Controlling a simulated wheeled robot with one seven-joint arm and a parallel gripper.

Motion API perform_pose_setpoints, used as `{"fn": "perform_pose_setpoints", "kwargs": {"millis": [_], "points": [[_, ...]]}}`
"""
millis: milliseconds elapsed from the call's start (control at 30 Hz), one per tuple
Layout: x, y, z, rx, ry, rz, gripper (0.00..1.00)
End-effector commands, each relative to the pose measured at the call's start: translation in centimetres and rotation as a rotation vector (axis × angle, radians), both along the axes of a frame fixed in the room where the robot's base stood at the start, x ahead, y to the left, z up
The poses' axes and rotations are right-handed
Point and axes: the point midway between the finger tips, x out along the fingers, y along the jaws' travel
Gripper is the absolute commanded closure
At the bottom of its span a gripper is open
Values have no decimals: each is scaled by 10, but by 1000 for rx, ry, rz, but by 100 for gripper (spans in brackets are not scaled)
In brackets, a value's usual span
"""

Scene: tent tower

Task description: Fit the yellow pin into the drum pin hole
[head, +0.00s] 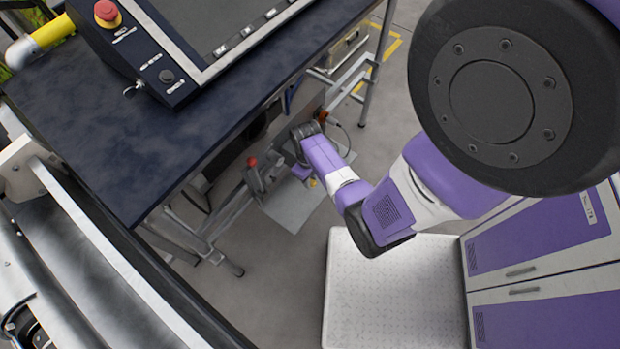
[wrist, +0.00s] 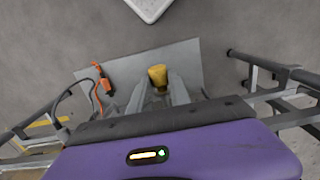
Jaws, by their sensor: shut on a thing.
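In the wrist view the yellow pin (wrist: 158,75) sticks out beyond the two grey fingers of my gripper (wrist: 158,93), which are shut on it. The head view shows only a small yellow spot of the pin (head: 313,182) below my wrist, and the fingers are hard to make out there. The pin is above a grey plate on the floor. I cannot make out the drum pin hole in either view.
The grey plate (wrist: 190,58) lies on the concrete floor. An orange connector with a dark cable (wrist: 103,86) is left of the pin. Dark frame bars (wrist: 275,68) stand at both sides. In the head view a dark-topped table (head: 150,120) overhangs near my arm.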

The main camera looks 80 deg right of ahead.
Motion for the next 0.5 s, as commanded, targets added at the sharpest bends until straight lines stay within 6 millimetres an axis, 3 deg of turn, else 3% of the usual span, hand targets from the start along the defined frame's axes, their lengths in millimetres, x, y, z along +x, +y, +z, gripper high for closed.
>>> {"fn": "perform_pose_setpoints", "kwargs": {"millis": [167, 500], "points": [[3, -3, -1, 0, -1, 7, 100], [28, -18, -1, 0, -1, 8, 100]]}}
